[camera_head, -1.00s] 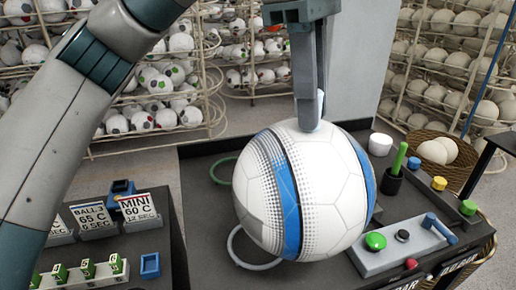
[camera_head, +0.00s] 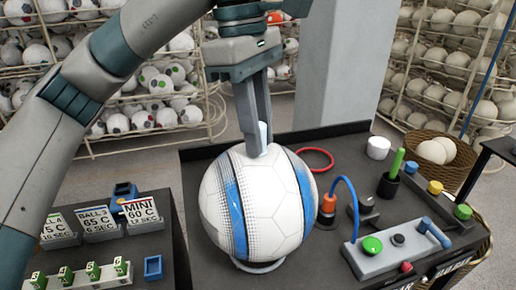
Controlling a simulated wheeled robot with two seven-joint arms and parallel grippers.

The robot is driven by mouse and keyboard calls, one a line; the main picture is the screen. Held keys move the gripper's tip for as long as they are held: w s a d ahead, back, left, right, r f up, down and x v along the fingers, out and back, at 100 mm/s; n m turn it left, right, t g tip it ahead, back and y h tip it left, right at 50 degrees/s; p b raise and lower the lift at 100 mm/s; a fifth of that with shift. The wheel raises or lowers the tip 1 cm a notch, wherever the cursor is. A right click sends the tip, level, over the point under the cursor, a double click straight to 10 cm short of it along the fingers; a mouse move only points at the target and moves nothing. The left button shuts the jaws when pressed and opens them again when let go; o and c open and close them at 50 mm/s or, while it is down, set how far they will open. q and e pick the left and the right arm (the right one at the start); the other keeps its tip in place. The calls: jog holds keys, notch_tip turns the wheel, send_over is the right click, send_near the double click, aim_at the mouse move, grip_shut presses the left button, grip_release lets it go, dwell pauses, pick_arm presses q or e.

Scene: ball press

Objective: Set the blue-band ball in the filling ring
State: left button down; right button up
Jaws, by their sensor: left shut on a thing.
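The blue-band ball (camera_head: 276,207) is white with blue stripes and grey dots, in the middle of the head view. My left gripper (camera_head: 258,148) comes down from above and is shut at the top of the ball, on a small white piece there. A grey ring (camera_head: 258,267) shows under the ball's lower edge; the ball is over it, and I cannot tell if it rests on it. Most of this ring is hidden by the ball. My right gripper is not in view.
A red ring (camera_head: 315,158) lies behind the ball. An orange nozzle (camera_head: 328,205) with a blue hose (camera_head: 352,203) stands close to its right. A grey button panel (camera_head: 395,252) is further right. A side table with label cards (camera_head: 139,211) stands left.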

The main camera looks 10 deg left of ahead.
aim_at(258, 190)
pick_arm(q)
notch_tip(258, 190, down, 2)
jog(key=shift+f+p, duration=0.25)
jog(key=shift+p, duration=0.45)
jog(key=shift+f, duration=0.6)
jog(key=shift+f+b, duration=0.3)
jog(key=c, duration=1.6)
grip_release()
jog(key=shift+r, duration=0.1)
